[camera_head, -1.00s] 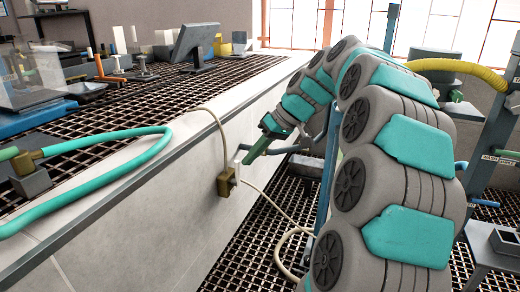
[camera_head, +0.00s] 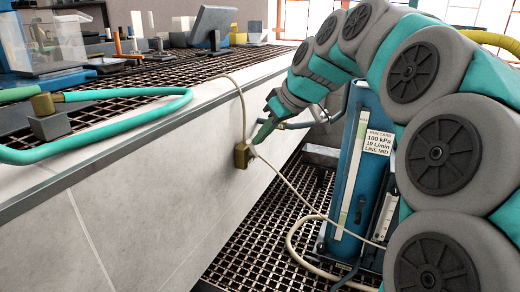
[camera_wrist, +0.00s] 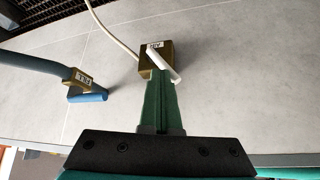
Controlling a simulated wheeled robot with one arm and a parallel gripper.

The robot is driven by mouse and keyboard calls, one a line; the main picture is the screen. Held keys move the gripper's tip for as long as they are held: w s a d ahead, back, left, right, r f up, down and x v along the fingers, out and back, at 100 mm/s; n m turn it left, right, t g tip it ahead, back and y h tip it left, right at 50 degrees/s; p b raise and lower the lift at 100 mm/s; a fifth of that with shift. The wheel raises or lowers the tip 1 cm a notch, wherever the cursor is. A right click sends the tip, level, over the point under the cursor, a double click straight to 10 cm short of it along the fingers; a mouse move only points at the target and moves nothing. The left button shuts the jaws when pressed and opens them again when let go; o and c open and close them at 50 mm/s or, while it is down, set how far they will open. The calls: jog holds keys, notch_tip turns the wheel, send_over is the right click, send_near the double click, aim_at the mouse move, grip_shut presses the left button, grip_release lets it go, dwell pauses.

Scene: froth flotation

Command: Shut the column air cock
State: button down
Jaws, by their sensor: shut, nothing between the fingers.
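The air cock is a small brass block (camera_head: 242,156) on the pale tiled side of the bench, with a cream hose running to it. In the wrist view the brass cock (camera_wrist: 154,58) carries a small label and a white lever (camera_wrist: 165,66), which slants down to the right across its face. My gripper (camera_head: 257,139) is shut and empty, its green fingers pointing at the cock. In the wrist view the fingertips (camera_wrist: 163,84) are right at the lever; I cannot tell whether they touch it. In the head view the lever cannot be made out.
A second brass cock (camera_wrist: 81,78) with a blue lever and blue hose is to the left in the wrist view. A blue column (camera_head: 347,185) with a white setpoint sign (camera_head: 378,142) stands right of the bench. A teal hose (camera_head: 120,145) loops over the bench edge.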

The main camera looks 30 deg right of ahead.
aim_at(254, 151)
jog(key=t+h+b, duration=0.1)
jog(key=s+a+f+n+h+b, duration=0.1)
jog(key=b, duration=0.1)
jog(key=shift+s+a+t, duration=0.1)
jog(key=shift+a+t, duration=0.2)
jog(key=shift+t, duration=0.1)
jog(key=a+n+t+h+b, duration=0.1)
jog(key=b, duration=0.1)
jog(key=s+a+f+t+h+b, duration=0.1)
jog(key=t+b, duration=0.1)
jog(key=shift+s+n+h, duration=0.2)
jog(key=shift+n+h, duration=0.2)
notch_tip(254, 151, down, 3)
jog(key=shift+w+t+h+b, duration=0.1)
jog(key=shift+t+h+b, duration=0.2)
jog(key=shift+b, duration=0.25)
